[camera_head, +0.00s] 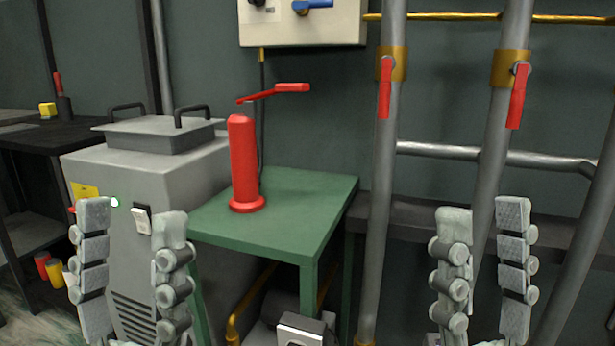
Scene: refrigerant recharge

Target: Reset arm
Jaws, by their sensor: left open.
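My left gripper (132,212) is at the lower left, fingers up and spread apart, with nothing between them. It shows in front of a grey machine (135,190). My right gripper (483,212) is at the lower right, its fingers also parted and empty, in front of grey pipes. A red cylinder (243,165) stands upright on a green table (290,215) between the two grippers, apart from both. A red lever-like part (275,92) shows just above the cylinder; I cannot tell what it is fixed to.
Two grey vertical pipes carry red valve handles, one left (386,88) and one right (517,95). A control box (302,25) with a blue knob hangs on the wall. A black bench (60,135) is at left. The green table is clear around the cylinder.

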